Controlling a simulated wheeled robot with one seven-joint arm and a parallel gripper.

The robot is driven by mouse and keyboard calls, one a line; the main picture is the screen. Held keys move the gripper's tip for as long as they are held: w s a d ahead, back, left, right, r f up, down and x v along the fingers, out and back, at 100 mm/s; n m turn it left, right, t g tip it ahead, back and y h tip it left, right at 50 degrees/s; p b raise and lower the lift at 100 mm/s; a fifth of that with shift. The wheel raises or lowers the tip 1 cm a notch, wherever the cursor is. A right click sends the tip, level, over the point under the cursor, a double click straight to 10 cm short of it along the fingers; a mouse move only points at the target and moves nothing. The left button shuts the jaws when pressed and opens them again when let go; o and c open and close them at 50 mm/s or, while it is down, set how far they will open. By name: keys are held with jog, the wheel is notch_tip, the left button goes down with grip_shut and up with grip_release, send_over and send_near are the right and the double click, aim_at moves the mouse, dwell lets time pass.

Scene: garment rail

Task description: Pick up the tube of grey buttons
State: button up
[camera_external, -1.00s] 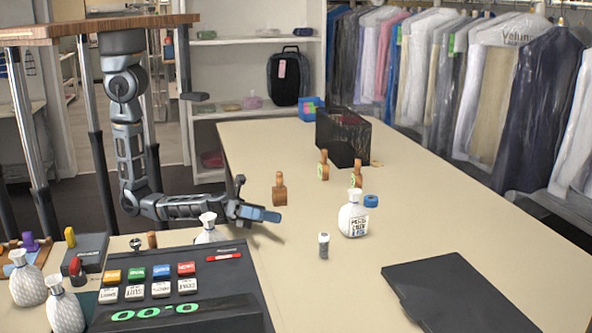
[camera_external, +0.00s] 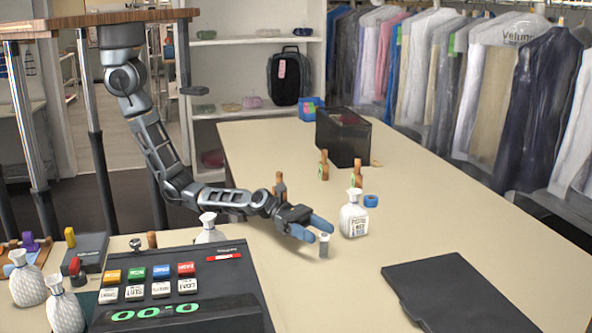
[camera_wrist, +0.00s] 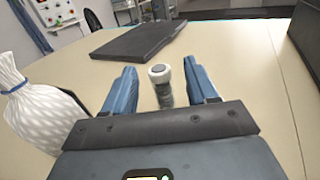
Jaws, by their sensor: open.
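The tube of grey buttons (camera_external: 324,246) stands upright on the table, with a white cap and a grey body. In the wrist view the tube (camera_wrist: 163,88) stands ahead of my gripper, in line with the gap between the two blue fingers. My gripper (camera_external: 318,232) is open and empty, just left of the tube in the external view. The wrist view also shows my gripper (camera_wrist: 163,92) with its fingers apart, one to each side of the tube.
A blue ring-shaped item (camera_external: 371,200) and small brown bottles (camera_external: 323,166) are farther back. A black flat folder (camera_external: 452,292) lies at front right. A till (camera_external: 180,285) stands at front left.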

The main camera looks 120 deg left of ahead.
jog(key=shift+x, duration=1.4)
jog(key=c, duration=1)
